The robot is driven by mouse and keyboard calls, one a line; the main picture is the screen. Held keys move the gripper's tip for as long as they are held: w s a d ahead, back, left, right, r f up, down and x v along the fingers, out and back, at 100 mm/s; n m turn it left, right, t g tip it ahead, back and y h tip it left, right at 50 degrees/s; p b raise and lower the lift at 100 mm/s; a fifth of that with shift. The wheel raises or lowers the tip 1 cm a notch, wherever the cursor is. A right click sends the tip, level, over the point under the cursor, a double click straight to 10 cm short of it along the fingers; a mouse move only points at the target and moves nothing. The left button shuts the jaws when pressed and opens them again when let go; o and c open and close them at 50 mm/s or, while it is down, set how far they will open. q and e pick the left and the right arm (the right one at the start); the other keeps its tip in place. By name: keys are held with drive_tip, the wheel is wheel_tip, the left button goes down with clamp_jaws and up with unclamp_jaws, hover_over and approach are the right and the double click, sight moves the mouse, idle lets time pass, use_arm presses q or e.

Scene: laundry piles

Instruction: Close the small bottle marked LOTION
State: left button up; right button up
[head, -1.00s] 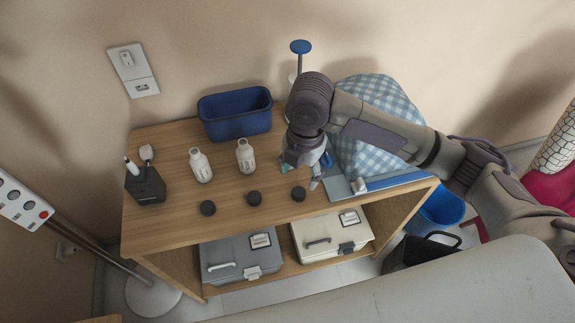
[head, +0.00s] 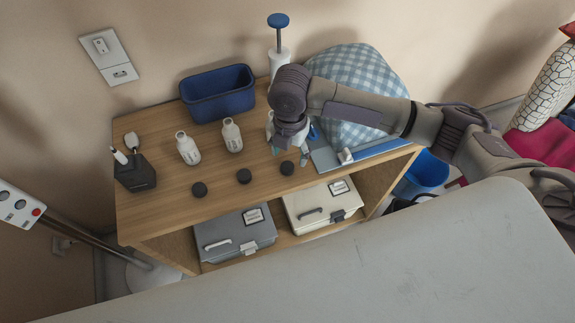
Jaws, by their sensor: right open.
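Two small white bottles without caps stand upright on the wooden table: a left bottle (head: 188,150) and a right bottle (head: 232,136). Their label print is too small to read, so I cannot tell which is LOTION. Three round black caps lie in front: left cap (head: 199,189), middle cap (head: 244,176) and right cap (head: 287,168). My right gripper (head: 289,155) is open, pointing down just behind the right cap and right of the bottles. It hides the tabletop behind it; I cannot tell whether anything stands there. My left gripper is out of view.
A blue bin (head: 219,94) and a white pump dispenser with a blue top (head: 279,47) stand at the back. A checked pillow (head: 352,88) is at right. A dark holder (head: 136,175) stands at left. Two lidded boxes sit on the shelf below.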

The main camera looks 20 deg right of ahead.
sight(288, 166)
drive_tip(key=shift+f, duration=0.7)
drive_tip(key=shift+f, duration=0.1)
drive_tip(key=f, duration=0.3)
drive_tip(key=f+p, duration=0.1)
drive_tip(key=f, duration=0.1)
drive_tip(key=shift+w+a, duration=0.1)
drive_tip(key=shift+w, duration=0.3)
drive_tip(key=c, duration=0.7)
